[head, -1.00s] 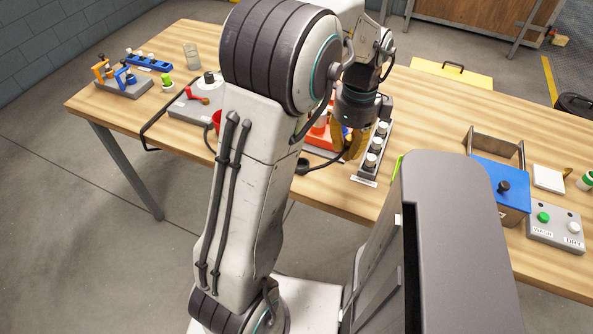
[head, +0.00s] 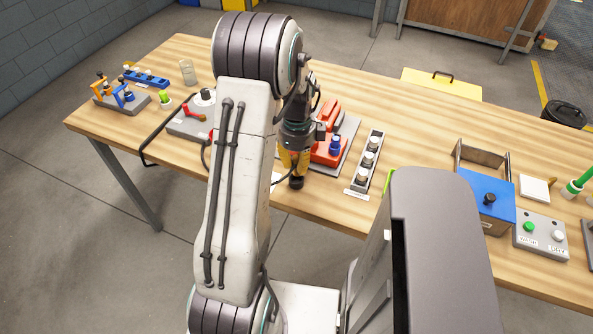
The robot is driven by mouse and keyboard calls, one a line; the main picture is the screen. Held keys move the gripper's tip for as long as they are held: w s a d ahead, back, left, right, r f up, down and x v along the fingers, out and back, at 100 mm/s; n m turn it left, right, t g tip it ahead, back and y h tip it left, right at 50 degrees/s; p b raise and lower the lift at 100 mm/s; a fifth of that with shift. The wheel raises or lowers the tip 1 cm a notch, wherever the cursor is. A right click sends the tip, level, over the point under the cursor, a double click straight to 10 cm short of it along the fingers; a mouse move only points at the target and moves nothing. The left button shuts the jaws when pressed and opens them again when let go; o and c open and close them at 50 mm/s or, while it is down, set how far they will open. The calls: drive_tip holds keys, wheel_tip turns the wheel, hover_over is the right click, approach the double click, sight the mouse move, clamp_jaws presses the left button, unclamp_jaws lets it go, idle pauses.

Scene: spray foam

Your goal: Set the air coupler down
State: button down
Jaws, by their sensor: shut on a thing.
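My gripper (head: 295,163), with yellow-orange fingers, points down over the front part of the wooden table, left of the red device. It is shut on the air coupler (head: 297,182), a small black piece showing below the fingertips. A thin black hose runs from the coupler to the left, behind my arm. I cannot tell whether the coupler touches the tabletop.
The red device (head: 328,153) with a blue knob stands just right of my gripper. A grey strip with white-topped knobs (head: 366,165) is further right. A blue box (head: 485,200) and a button panel (head: 541,236) stand at the right. Bare tabletop (head: 420,135) lies between.

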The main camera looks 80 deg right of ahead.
sight(297, 173)
drive_tip(key=shift+f+p, duration=0.3)
drive_tip(key=shift+f, duration=1.75)
drive_tip(key=shift+f, duration=0.15)
drive_tip(key=c, duration=1.2)
unclamp_jaws()
drive_tip(key=shift+c, duration=0.2)
